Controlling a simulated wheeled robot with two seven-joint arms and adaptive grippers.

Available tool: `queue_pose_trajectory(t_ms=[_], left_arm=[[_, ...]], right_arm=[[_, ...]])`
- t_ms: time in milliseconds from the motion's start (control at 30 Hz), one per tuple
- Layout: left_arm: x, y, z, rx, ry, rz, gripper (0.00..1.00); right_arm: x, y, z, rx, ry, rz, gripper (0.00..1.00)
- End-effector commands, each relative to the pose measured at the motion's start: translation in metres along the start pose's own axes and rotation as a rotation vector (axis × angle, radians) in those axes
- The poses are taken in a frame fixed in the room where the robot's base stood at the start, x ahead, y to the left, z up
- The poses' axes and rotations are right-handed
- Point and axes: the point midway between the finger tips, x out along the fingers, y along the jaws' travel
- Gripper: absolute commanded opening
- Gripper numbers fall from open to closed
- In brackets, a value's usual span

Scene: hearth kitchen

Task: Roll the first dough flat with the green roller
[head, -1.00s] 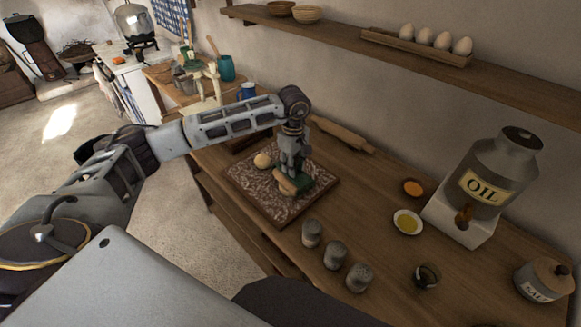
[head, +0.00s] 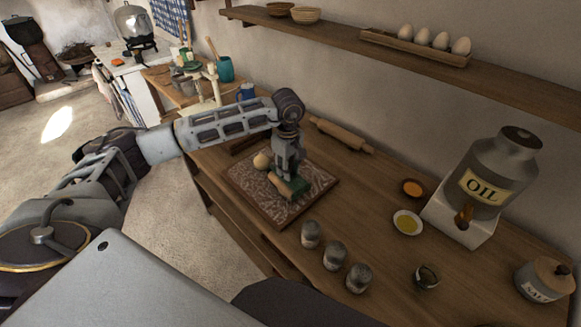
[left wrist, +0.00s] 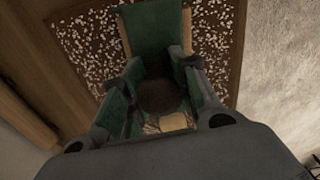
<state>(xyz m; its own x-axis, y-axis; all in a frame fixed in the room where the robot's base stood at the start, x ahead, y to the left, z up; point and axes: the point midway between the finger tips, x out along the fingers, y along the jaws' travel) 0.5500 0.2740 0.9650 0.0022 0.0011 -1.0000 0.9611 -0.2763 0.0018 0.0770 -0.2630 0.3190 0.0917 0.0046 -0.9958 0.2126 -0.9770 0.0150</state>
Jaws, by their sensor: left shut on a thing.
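My left gripper (head: 287,172) points down over a dark, floury-speckled board (head: 248,197) and is shut on the green roller (head: 298,186). A tan, rounded part shows just left of the green part; I cannot tell whether it is the roller's barrel or dough. A pale dough ball (head: 262,161) sits on the board beyond the gripper. In the left wrist view the roller's green frame (left wrist: 157,35) lies between the fingers, with a dark round shape and a pale piece below it. Whatever is beneath the roller is hidden. My right gripper is not in view.
A wooden rolling pin (head: 342,135) lies behind the board by the wall. Several grey shakers stand near the front edge, including one nearest the board (head: 311,234).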

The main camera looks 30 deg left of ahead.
Motion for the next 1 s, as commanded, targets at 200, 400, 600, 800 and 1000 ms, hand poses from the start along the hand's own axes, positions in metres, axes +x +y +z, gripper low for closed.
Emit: queue_pose_trajectory(t_ms=[200,400,600,800,1000], left_arm=[[0.002,-0.002,0.000,0.000,0.000,-0.002,0.00],[0.002,-0.001,0.000,0.001,0.000,-0.003,0.00],[0.003,0.004,0.002,0.001,-0.001,-0.003,0.00],[0.002,0.012,0.003,0.001,-0.001,-0.002,0.00],[0.002,0.018,0.004,0.002,-0.001,-0.003,0.00]], right_arm=[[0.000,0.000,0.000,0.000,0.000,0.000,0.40],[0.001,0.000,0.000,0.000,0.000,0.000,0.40],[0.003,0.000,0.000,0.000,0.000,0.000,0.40],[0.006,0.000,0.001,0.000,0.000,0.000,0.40],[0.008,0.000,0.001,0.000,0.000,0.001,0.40]])
